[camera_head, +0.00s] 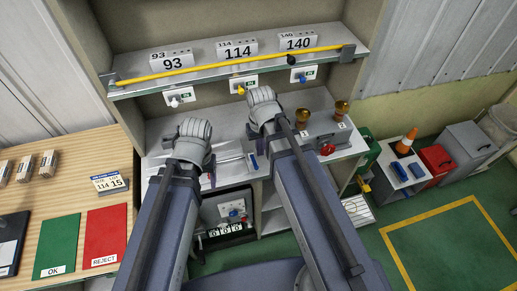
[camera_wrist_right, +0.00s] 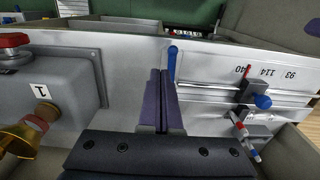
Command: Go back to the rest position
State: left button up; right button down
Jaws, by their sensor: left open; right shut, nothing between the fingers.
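My left gripper (camera_head: 209,174) hangs below its grey wrist over the left part of the workbench. It is open and looks empty; its fingers are mostly hidden by the wrist. My right gripper (camera_wrist_right: 160,85) shows in the wrist view with its two purple fingers shut together and nothing between them. In the head view its fingers are hidden behind the grey wrist (camera_head: 264,104). Both arms reach forward over the metal workbench (camera_head: 228,172).
A grey box with a red knob (camera_head: 326,148) and brass parts (camera_head: 302,116) are on the right. A shelf with a yellow bar (camera_head: 190,68) runs above. A wooden table (camera_head: 60,180) is on the left.

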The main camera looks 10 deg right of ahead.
jog(key=s+a+f+n+h+b, duration=0.1)
jog(key=s+a+f+n+b, duration=0.1)
jog(key=s+a, duration=0.5)
jog(key=shift+s+a+f+n+b, duration=0.3)
jog(key=shift+f+n+b, duration=0.1)
jog(key=shift+n, duration=0.3)
dwell(0.3)
